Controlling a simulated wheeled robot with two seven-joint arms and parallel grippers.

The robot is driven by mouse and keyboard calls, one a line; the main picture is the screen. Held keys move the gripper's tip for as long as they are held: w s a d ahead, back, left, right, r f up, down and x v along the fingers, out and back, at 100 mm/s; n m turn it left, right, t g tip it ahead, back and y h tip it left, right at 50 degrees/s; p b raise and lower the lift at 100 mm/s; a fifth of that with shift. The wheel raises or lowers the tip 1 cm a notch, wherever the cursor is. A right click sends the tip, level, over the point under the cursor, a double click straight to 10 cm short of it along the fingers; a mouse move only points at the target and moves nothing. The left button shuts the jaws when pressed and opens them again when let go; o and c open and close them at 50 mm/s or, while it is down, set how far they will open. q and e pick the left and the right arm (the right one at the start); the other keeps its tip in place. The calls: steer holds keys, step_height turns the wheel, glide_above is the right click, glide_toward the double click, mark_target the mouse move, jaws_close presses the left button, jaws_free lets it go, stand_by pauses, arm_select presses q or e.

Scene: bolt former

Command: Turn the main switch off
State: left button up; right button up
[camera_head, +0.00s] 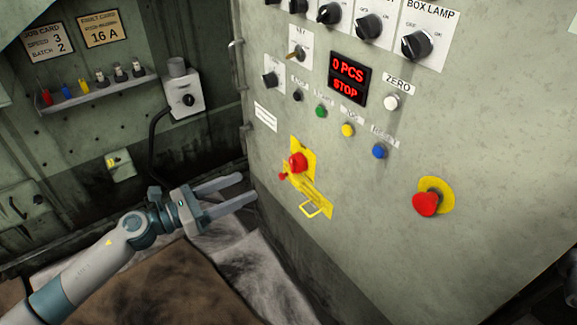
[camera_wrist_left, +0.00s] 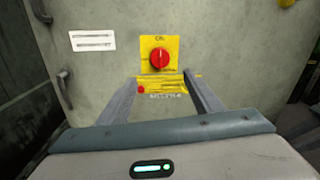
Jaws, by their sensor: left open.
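The main switch is a red rotary knob (camera_head: 298,162) on a yellow plate low on the left of the panel. In the left wrist view the red knob (camera_wrist_left: 159,59) faces me, with its pale mark upright below a small label that looks like "ON". A yellow bracket or hasp with a loop handle (camera_head: 311,208) and a small red part sits just below it. My left gripper (camera_head: 247,188) is open and empty, left of the switch and apart from it. In the left wrist view its fingers point toward the yellow plate. My right gripper is not in view.
A red emergency button (camera_head: 427,203) on a yellow disc is farther right. Small coloured push buttons, such as the blue one (camera_head: 379,151), and a display (camera_head: 348,79) reading "0 PCS STOP" are above. A grey box (camera_head: 182,95) hangs on the left wall.

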mark_target(297, 163)
arm_select(q)
steer(key=p+x, duration=0.1)
steer(key=x, duration=1.3)
steer(key=shift+w+d, duration=0.15)
steer(key=shift+d, duration=0.25)
steer(key=shift+c, duration=0.6)
steer(key=c, duration=0.9)
